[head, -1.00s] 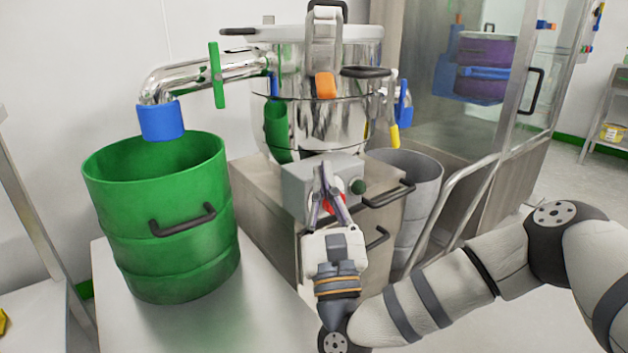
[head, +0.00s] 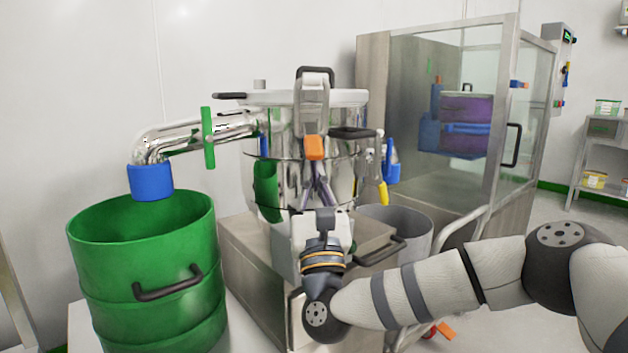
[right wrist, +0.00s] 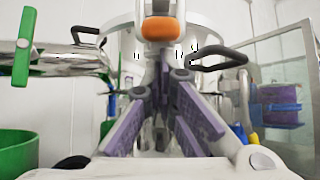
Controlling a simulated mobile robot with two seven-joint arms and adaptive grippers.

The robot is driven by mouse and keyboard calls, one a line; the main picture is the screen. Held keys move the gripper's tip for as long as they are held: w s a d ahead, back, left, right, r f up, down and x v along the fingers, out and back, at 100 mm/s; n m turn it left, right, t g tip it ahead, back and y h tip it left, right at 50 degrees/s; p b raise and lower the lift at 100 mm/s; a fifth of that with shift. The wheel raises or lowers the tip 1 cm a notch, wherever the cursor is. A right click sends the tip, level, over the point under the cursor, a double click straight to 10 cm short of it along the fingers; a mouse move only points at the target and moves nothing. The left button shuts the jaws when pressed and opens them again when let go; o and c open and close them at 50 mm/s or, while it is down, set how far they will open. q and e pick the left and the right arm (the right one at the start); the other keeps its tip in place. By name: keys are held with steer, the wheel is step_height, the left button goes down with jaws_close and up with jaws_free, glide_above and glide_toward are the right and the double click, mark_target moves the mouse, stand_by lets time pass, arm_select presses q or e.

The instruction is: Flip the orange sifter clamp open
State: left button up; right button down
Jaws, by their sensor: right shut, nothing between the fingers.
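The orange sifter clamp (head: 314,147) sits at the front of the shiny steel sifter (head: 345,175), at the lower end of a light latch bar under the lid. In the right wrist view the orange clamp (right wrist: 160,28) is at the top centre, above the fingertips. My right gripper (head: 317,168) is shut and empty, pointing up just below the clamp. In the right wrist view its purple-grey fingers (right wrist: 164,75) converge under the clamp. I cannot tell whether they touch it. My left gripper is not in view.
A green drum (head: 150,265) stands at the left under a steel pipe with a blue end and a green handle (head: 208,138). A black handle (head: 353,133) sticks out right of the clamp. A grey bin (head: 405,228) and a glass-fronted cabinet (head: 450,60) are at the right.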

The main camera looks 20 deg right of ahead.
mark_target(312, 135)
steer(key=s+r+g+p, duration=0.1)
steer(key=r+g+p, duration=0.1)
steer(key=p, duration=0.3)
steer(key=s+r+g+y+p, duration=0.1)
steer(key=r+g+p, duration=0.1)
steer(key=p, duration=0.4)
steer(key=s+r+g+p, duration=0.1)
steer(key=r+g+p, duration=0.1)
steer(key=g+p, duration=0.2)
steer(key=shift+s+a+r+y+p, duration=0.25)
steer(key=shift+a+y+p, duration=0.1)
steer(key=shift+p, duration=0.4)
steer(key=shift+g, duration=0.3)
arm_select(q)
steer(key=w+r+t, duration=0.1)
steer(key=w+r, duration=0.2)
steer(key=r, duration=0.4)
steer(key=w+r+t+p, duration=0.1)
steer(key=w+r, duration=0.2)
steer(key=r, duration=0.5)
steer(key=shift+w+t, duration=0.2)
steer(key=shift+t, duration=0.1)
arm_select(e)
steer(key=shift+r, duration=0.2)
arm_select(q)
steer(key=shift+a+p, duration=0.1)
steer(key=shift+p, duration=0.2)
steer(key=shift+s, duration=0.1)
arm_select(e)
steer(key=shift+s, duration=0.1)
